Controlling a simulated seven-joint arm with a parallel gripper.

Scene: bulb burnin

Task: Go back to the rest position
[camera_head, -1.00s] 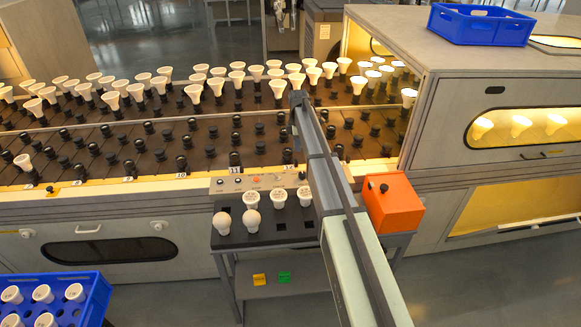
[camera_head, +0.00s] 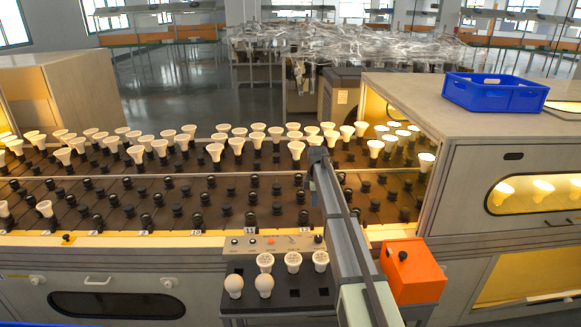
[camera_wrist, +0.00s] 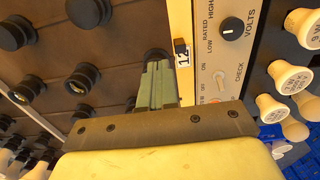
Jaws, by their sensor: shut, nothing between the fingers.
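My gripper shows in the wrist view (camera_wrist: 157,88), its narrow grey-green fingers together and empty. They point down toward a black socket, mostly hidden behind them, beside the "12" label (camera_wrist: 183,56). In the head view my arm reaches in from the bottom right across the front edge of the socket conveyor (camera_head: 180,205). Its far end lies over the conveyor; the fingers are hidden there by the arm.
White bulbs (camera_head: 215,152) fill the rear sockets. The test panel (camera_head: 270,243) and a dark tray (camera_head: 300,293) with several bulbs stand in front. An orange box (camera_head: 412,270) is right of my arm. A blue crate (camera_head: 495,92) sits on the oven cabinet (camera_head: 420,105).

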